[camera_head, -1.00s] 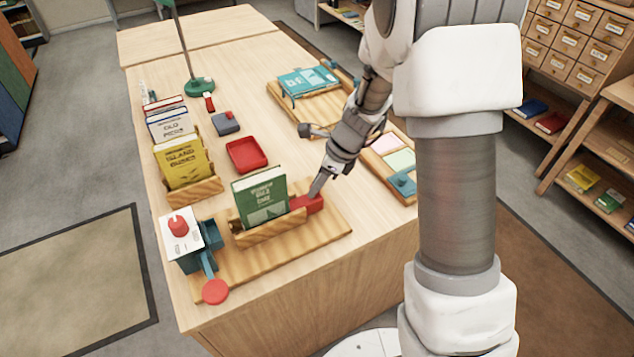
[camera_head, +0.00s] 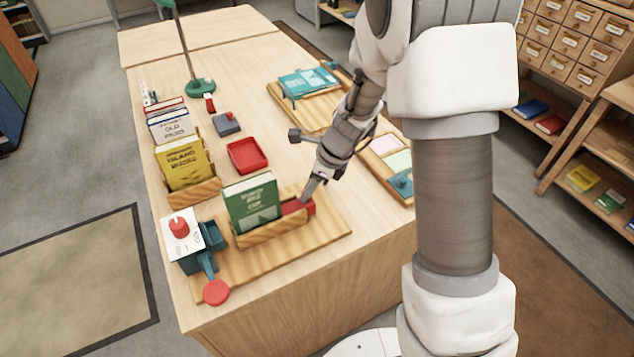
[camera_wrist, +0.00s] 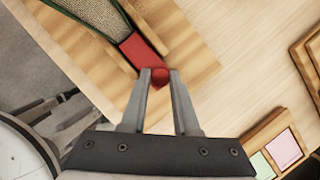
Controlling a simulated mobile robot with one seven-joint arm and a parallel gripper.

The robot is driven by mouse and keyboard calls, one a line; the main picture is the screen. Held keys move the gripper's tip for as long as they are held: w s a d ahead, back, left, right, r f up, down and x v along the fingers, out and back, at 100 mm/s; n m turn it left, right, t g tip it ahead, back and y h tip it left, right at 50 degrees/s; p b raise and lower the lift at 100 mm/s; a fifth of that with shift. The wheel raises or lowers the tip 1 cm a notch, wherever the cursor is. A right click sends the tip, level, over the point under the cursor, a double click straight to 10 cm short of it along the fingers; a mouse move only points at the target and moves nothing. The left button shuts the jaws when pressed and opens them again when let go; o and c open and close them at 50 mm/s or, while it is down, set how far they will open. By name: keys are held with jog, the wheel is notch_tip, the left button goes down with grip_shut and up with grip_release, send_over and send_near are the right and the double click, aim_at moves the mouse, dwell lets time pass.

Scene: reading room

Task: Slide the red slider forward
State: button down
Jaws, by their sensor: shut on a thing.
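The red slider (camera_head: 293,206) sits at the right end of a wooden book holder (camera_head: 272,234) on a wooden board (camera_head: 332,226). A green book (camera_head: 250,204) stands upright in the holder, beside the slider. My gripper (camera_head: 306,199) reaches down to the slider from the upper right. In the wrist view my gripper (camera_wrist: 160,78) is shut on the slider's small red knob, between the fingertips. The slider's flat red body (camera_wrist: 142,56) lies just beyond them, against the green book's edge (camera_wrist: 98,14).
A red tray (camera_head: 247,155), a yellow book (camera_head: 184,163) and a note tray (camera_head: 388,160) are nearby.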

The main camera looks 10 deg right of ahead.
jog(key=shift+s+a, duration=0.1)
jog(key=shift+a, duration=0.2)
jog(key=c, duration=0.6)
grip_release()
jog(key=shift+c, duration=0.2)
jog(key=shift+d+r, duration=0.1)
jog(key=p+v, duration=0.3)
jog(key=v, duration=1.4)
jog(key=shift+d+p, duration=0.15)
jog(key=shift+p, duration=0.2)
jog(key=shift+s, duration=0.1)
jog(key=s+d+r+n+t+h, duration=0.2)
jog(key=s+r+n, duration=0.3)
jog(key=s+n, duration=0.4)
jog(key=s+d+r+n+t+h, duration=0.2)
jog(key=s+r+n, duration=0.4)
jog(key=s+n, duration=0.4)
jog(key=n, duration=0.3)
jog(key=shift+d, duration=0.25)
